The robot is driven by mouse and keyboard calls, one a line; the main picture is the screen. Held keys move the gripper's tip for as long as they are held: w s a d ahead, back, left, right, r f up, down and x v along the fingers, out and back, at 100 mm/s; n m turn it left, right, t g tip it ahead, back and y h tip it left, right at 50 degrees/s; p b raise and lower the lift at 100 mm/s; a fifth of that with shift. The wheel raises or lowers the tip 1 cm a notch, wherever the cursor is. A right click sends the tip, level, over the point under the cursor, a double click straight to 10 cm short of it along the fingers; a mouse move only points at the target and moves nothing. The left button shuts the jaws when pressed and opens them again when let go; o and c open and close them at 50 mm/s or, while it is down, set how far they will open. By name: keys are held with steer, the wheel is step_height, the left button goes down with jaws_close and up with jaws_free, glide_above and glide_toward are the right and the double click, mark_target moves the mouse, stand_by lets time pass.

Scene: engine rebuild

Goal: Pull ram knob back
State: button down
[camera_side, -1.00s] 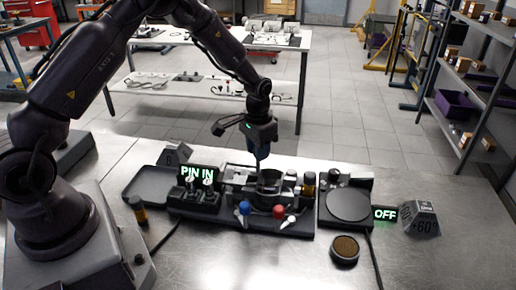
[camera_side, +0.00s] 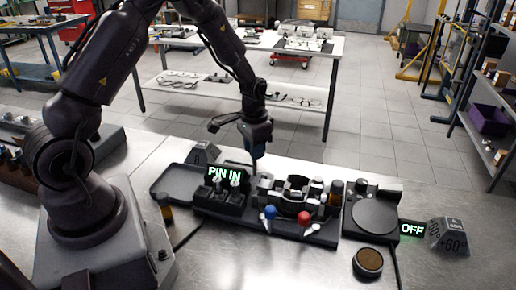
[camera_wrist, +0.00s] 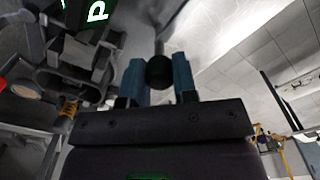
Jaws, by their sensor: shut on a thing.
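The ram knob (camera_wrist: 160,72) is a dark round knob, seen between the two blue fingers of my gripper (camera_wrist: 157,80) in the wrist view. My gripper is shut on it. In the side view my gripper (camera_side: 257,160) points down at the back of the dark fixture (camera_side: 290,232), just left of its ring-shaped part (camera_side: 298,190). The knob is too small to make out there. A green-lit display (camera_side: 223,173) at the fixture's left reads PIN IN. A blue-balled lever (camera_side: 270,212) and a red-balled lever (camera_side: 305,217) stand at the front.
Right of the fixture is a round dark plate (camera_side: 375,217) on a base, with a display reading OFF (camera_side: 412,230) and an angled block (camera_side: 448,236). A round brown-topped puck (camera_side: 368,262) lies in front. An empty tray (camera_side: 180,183) is at the left. The front bench is mostly clear.

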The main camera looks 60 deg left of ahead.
steer(key=c, duration=1.1)
jaws_free()
steer(key=shift+s+a, duration=0.25)
steer(key=shift+a, duration=0.05)
steer(key=shift+o, duration=1.1)
steer(key=shift+w+d, duration=0.1)
step_height(320, 180, up, 13)
steer(key=s+d+r+t, duration=0.2)
steer(key=s+d+r, duration=0.4)
steer(key=s, duration=0.3)
steer(key=s+d+r+t, duration=0.3)
steer(key=s+d+r, duration=0.4)
steer(key=s, duration=0.2)
steer(key=shift+s+d+r+t, duration=0.2)
steer(key=shift+s+d+t, duration=0.05)
steer(key=shift+d+t, duration=0.1)
